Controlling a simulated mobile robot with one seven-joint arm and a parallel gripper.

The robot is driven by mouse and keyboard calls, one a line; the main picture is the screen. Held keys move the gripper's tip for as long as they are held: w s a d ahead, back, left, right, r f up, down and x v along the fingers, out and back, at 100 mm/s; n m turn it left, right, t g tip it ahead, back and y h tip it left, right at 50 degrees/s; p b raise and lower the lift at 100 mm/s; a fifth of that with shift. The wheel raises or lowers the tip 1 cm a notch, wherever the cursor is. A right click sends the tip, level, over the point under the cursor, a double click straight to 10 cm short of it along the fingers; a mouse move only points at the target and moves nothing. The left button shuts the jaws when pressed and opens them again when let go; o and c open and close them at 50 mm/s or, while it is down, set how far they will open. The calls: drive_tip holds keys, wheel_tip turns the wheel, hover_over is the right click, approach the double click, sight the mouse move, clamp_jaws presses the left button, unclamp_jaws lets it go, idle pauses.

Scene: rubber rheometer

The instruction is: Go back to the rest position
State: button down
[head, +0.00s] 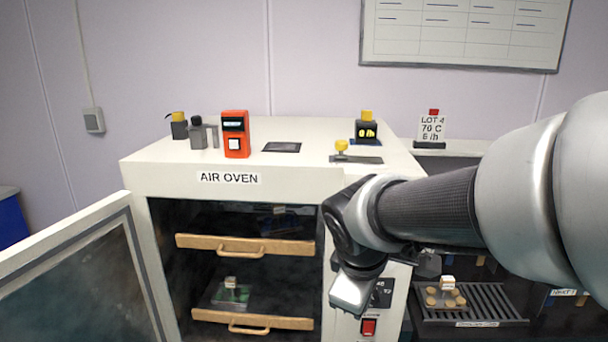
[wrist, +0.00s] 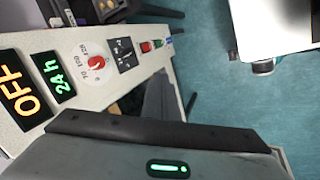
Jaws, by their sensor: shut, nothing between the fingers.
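My arm reaches in from the right in the head view. Its end, my gripper (head: 350,290), hangs in front of the right side of the air oven (head: 290,182), beside the oven's control panel (head: 380,293). My gripper is shut and empty. In the head view the fingertips are hard to make out. The oven door (head: 75,270) stands open at the left. Inside are two shelves with wooden fronts, an upper one (head: 245,246) and a lower one (head: 250,320). A small piece on a green plate (head: 232,294) sits at the lower shelf.
On the oven top stand an orange timer (head: 236,134), small dark bottles (head: 198,133) and a dark block with a yellow knob (head: 366,128). A slatted rack (head: 480,303) with round tan pieces lies at the right. The wrist view shows a red knob (wrist: 96,63) and teal floor (wrist: 215,85).

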drive_tip(key=s+d+r+m+y, duration=0.1)
drive_tip(key=s+d+r+m, duration=0.1)
drive_tip(key=s+m, duration=0.4)
drive_tip(key=s+d+r+m+y, duration=0.1)
drive_tip(key=s+d+r+m, duration=0.15)
drive_tip(key=s+m, duration=0.35)
wheel_tip(320, 180, up, 12)
drive_tip(key=p, duration=1.2)
drive_tip(key=shift+s+a+r+t, duration=0.2)
drive_tip(key=shift+s+a+t, duration=0.1)
drive_tip(key=shift+s+a, duration=0.05)
